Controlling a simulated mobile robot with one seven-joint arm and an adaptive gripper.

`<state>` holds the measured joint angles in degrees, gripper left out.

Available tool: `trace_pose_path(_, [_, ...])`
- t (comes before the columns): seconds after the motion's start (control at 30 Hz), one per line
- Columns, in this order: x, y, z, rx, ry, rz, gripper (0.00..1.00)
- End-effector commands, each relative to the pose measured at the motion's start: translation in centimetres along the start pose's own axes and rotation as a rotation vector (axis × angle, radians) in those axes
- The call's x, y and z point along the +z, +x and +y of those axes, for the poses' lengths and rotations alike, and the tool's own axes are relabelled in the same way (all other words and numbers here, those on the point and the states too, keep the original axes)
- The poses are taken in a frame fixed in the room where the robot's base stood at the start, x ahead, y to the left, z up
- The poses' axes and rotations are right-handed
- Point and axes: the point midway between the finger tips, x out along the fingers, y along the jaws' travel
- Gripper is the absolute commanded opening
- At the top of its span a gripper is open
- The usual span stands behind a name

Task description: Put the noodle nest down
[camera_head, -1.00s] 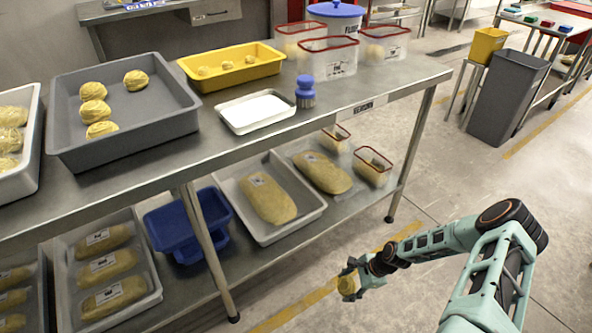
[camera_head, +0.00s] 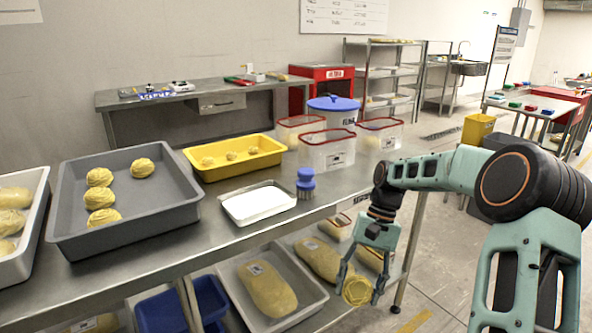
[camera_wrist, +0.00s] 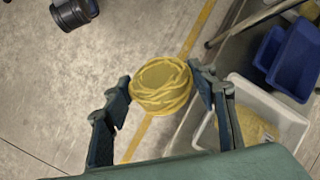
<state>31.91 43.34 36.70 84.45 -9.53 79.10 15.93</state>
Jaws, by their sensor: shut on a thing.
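My gripper (camera_head: 358,287) is shut on a yellow noodle nest (camera_head: 357,291), held in the air in front of the steel table's front edge, at about lower-shelf height in the picture. In the wrist view the nest (camera_wrist: 161,86) sits between the two fingers, with the floor behind it. Several similar nests (camera_head: 100,177) lie in the grey tray (camera_head: 190,213) on the tabletop at left. A yellow tray (camera_head: 196,169) behind holds a few small yellow pieces.
A white shallow tray (camera_head: 227,214) and a blue-topped brush (camera_head: 305,184) stand mid-table, with clear red-rimmed bins (camera_head: 327,152) behind. Bare steel tabletop (camera_head: 340,188) lies right of the brush. The lower shelf holds a tray with wrapped dough (camera_head: 268,288) and blue bins (camera_head: 208,297).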

Motion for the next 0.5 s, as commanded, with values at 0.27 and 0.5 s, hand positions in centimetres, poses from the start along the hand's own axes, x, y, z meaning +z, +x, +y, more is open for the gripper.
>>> trace_pose_path(0.27, [5.4, -6.2, -1.9, 0.063, -0.151, -0.033, 0.22])
trace_pose_path(0.5, [6.8, -9.1, -2.5, 0.062, -0.149, -0.032, 0.22])
